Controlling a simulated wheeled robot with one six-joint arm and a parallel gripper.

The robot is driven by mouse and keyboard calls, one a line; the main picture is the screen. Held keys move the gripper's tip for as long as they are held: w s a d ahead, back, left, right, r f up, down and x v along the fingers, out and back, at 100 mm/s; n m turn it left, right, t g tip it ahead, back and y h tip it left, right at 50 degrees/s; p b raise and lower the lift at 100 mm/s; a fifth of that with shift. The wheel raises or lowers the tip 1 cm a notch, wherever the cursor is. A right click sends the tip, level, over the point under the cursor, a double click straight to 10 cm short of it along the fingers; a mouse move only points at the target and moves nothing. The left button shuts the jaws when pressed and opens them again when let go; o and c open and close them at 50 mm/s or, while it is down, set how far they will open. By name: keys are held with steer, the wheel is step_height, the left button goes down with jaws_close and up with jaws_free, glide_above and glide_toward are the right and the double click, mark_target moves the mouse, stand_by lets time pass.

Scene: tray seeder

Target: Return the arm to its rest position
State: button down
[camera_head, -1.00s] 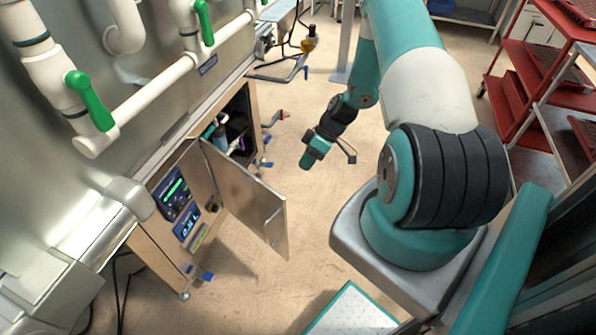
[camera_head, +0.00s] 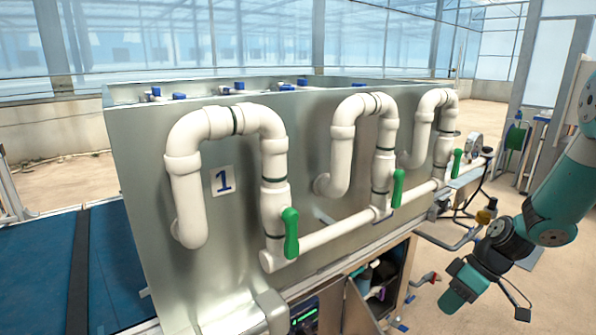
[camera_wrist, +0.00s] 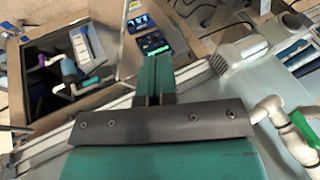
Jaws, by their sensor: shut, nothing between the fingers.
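My gripper (camera_head: 453,300) hangs at the lower right, over the floor and to the right of the open cabinet (camera_head: 385,290). In the wrist view the teal fingers of my gripper (camera_wrist: 154,82) are together with nothing between them. The cabinet's dark inside, with bottles and tools, shows at the upper left of that view. My gripper appears clear of everything around it.
The metal tank (camera_head: 330,110) carries white pipes (camera_head: 225,118) with green valve handles (camera_head: 291,232). A lit display panel (camera_wrist: 155,42) shows in the wrist view. A blue conveyor belt (camera_head: 40,270) lies left. Open floor (camera_head: 550,290) lies around my gripper.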

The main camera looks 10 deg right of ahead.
steer(key=s+a+r+h+p, duration=0.1)
steer(key=a+r+p, duration=0.1)
steer(key=a+r, duration=0.85)
steer(key=s+a+r+h+p, duration=0.1)
steer(key=s+a+r+p, duration=0.2)
steer(key=s+a+r, duration=1.1)
steer(key=s+r, duration=0.2)
steer(key=s, duration=0.1)
steer(key=shift+n+g, duration=0.3)
